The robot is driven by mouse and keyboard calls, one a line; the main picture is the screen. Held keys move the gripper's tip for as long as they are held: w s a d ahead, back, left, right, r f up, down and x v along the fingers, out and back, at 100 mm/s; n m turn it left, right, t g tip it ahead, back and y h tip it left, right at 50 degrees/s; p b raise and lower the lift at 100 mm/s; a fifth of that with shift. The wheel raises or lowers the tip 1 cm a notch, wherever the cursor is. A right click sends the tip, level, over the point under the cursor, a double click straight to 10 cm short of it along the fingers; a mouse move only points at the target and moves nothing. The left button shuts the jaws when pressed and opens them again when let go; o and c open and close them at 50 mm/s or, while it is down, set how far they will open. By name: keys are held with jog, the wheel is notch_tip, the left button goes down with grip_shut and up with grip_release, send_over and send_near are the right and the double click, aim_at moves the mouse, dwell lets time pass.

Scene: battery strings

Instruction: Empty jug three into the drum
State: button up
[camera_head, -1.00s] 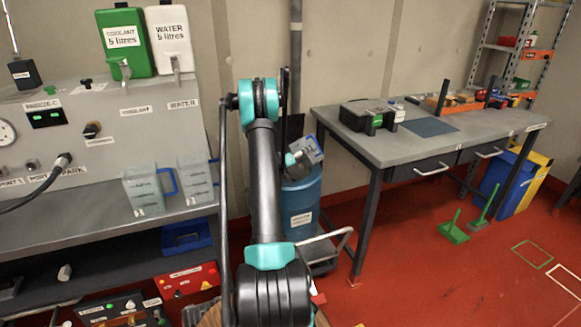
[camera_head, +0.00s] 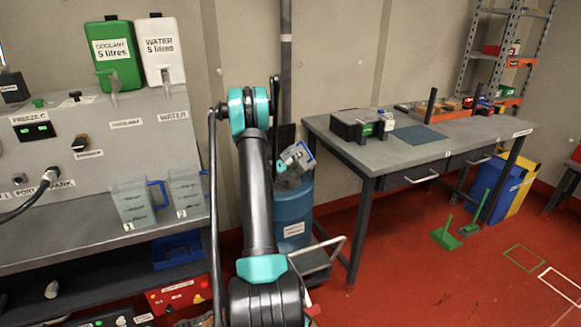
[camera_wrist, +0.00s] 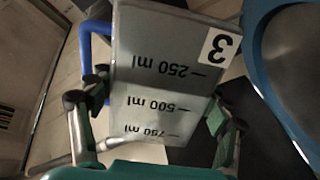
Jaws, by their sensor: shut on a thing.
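Jug three, a clear jug with a blue handle, shows in the wrist view (camera_wrist: 165,75) with its label 3 and millilitre marks upside down. My gripper (camera_wrist: 155,125) is shut on it, one finger at each side. In the head view the jug (camera_head: 297,157) is tilted above the blue drum (camera_head: 292,215), near its top. The drum's curved blue rim also shows at the right of the wrist view (camera_wrist: 262,75). My arm hides part of the drum. I cannot tell whether liquid is in the jug or flowing.
Two similar jugs, one (camera_head: 132,203) and another (camera_head: 187,193), stand on the grey bench at left. A grey worktable (camera_head: 400,150) with a black case (camera_head: 355,125) stands right of the drum. A trolley handle (camera_head: 335,246) is by the drum's foot. Red floor at right is mostly clear.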

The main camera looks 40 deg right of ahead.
aim_at(289, 152)
jog(key=shift+r, duration=0.1)
dwell(0.5)
jog(key=shift+w+r+n, duration=0.1)
jog(key=shift+r+n, duration=0.35)
jog(key=shift+n, duration=0.35)
jog(key=shift+r, duration=0.1)
dwell(0.6)
jog(key=shift+w+r+n, duration=0.15)
jog(key=shift+r+n, duration=0.25)
jog(key=shift+n, duration=0.2)
jog(key=shift+r+n, duration=0.15)
jog(key=shift+n, duration=0.15)
dwell(0.6)
jog(key=shift+w+a+r+n, duration=0.1)
jog(key=shift+w+r+n, duration=0.05)
jog(key=shift+r+n, duration=0.2)
jog(key=shift+w+r+n, duration=0.15)
jog(key=shift+n, duration=0.3)
dwell(0.7)
jog(key=shift+w+r+n, duration=0.2)
jog(key=shift+r+n, duration=0.15)
jog(key=shift+n, duration=0.15)
